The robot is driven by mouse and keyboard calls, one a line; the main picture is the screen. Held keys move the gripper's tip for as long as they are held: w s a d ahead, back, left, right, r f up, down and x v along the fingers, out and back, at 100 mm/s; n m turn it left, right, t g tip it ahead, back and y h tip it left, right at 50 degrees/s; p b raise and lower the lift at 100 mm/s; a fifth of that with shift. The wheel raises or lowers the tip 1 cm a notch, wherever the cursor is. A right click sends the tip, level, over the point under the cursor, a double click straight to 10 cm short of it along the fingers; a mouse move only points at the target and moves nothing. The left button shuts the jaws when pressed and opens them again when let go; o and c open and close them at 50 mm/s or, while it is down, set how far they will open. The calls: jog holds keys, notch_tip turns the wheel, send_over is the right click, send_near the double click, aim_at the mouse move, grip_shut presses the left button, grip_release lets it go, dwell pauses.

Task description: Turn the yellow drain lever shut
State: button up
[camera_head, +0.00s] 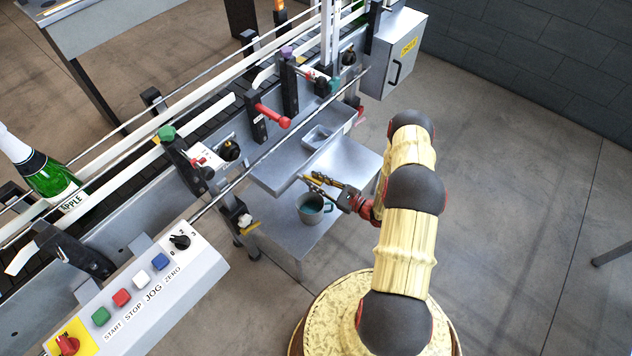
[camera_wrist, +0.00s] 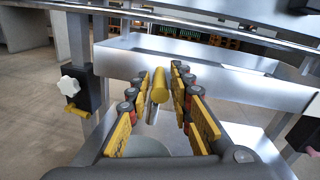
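The yellow drain lever (camera_wrist: 160,85) shows in the wrist view as a short yellow cylinder with a metal part below it, in front of the steel tray (camera_wrist: 205,75). My gripper (camera_wrist: 161,76) is open, with one finger on each side of the lever. A narrow gap seems to show on both sides, so I cannot see contact. In the head view my gripper (camera_head: 313,181) is at the tray's front edge, and its fingers mostly hide the lever.
The mug is on a steel shelf (camera_head: 285,240). A clamp with a white knob (camera_wrist: 69,86) and a small yellow handle (camera_wrist: 77,111) is on a post at left. The conveyor with a green bottle (camera_head: 50,178) and a control box (camera_head: 150,285) lie left. Open floor lies right.

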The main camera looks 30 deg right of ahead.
grip_shut()
dwell(0.6)
